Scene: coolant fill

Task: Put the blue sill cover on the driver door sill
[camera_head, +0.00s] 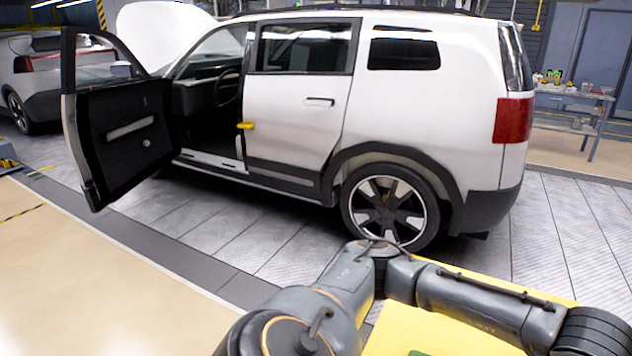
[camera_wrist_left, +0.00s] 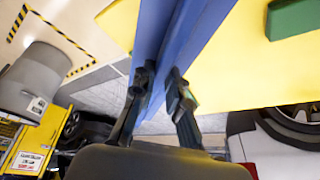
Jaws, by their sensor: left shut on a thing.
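The blue sill cover (camera_wrist_left: 180,45) shows in the left wrist view as a long blue strip with a fold along it. My left gripper (camera_wrist_left: 158,92) is shut on it, one finger on each side. The far end of the cover runs out of the top of the view. In the head view the driver door (camera_head: 115,120) of the white car stands wide open. The driver door sill (camera_head: 212,163) shows below the door opening, with no blue cover on it. Neither gripper nor the cover shows in the head view. My right gripper is in no view.
A yellow surface (camera_head: 430,332) lies below my arm at the bottom; it also shows in the left wrist view with a green block (camera_wrist_left: 292,17) on it. The open door projects left of the sill. The floor (camera_head: 120,270) in front of the car is clear.

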